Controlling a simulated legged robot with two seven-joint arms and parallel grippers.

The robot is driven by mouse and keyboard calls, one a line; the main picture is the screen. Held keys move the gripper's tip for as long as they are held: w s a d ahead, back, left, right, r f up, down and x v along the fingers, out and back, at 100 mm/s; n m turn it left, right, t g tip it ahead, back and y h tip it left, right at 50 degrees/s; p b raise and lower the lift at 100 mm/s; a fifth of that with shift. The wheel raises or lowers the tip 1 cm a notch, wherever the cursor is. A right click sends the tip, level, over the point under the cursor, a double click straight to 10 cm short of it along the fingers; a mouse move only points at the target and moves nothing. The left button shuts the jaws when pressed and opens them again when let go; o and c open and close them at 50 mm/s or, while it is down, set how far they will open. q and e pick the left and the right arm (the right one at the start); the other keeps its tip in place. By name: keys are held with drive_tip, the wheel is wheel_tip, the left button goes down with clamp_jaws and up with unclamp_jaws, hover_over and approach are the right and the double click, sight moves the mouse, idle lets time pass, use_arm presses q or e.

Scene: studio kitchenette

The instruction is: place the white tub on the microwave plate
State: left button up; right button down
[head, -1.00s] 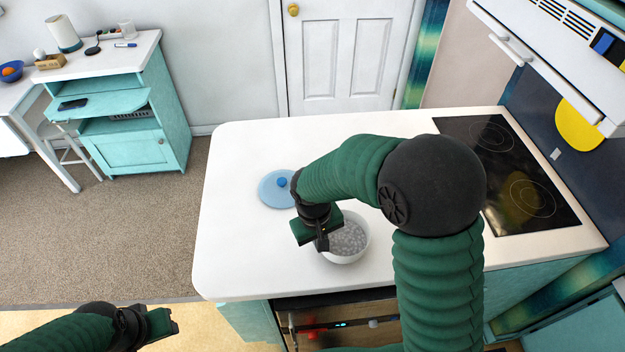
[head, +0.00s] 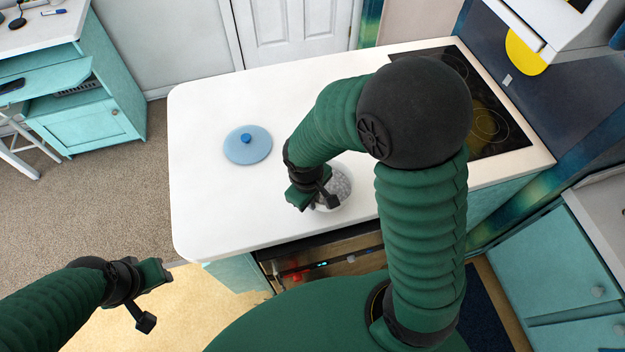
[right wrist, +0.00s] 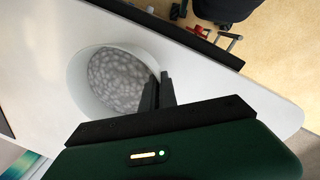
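The white tub (head: 341,196) is a round bowl with grey speckled contents, near the front edge of the white counter and partly hidden by my right gripper. My right gripper (head: 322,199) is at the tub's left side in the head view. In the right wrist view, its fingers (right wrist: 160,90) are close together on the rim of the tub (right wrist: 85,90), one inside and one outside. I cannot tell whether the tub is off the counter. My left gripper (head: 154,298) is open and empty, left of the counter.
A blue round lid with a knob (head: 248,150) lies on the counter (head: 220,200), behind and left of the tub. A black cooktop (head: 485,110) is at the right. An open-fronted compartment (head: 335,262) is under the counter's front.

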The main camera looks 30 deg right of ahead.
sight(328, 186)
drive_tip(key=w+d, duration=0.2)
drive_tip(key=w, duration=0.1)
drive_tip(key=w+d+p, duration=0.1)
drive_tip(key=w, duration=0.1)
drive_tip(key=shift+f, duration=0.2)
drive_tip(key=shift+w+d+f, duration=0.15)
drive_tip(key=shift+d+f, duration=0.1)
drive_tip(key=shift+f, duration=0.05)
wheel_tip(328, 186, down, 3)
drive_tip(key=shift+r, duration=0.15)
drive_tip(key=shift+f, duration=0.25)
drive_tip(key=shift+w+a, duration=0.1)
drive_tip(key=shift+a, duration=0.05)
drive_tip(key=c, duration=1.8)
unclamp_jaws()
drive_tip(key=shift+o, duration=0.6)
drive_tip(key=shift+f, duration=0.1)
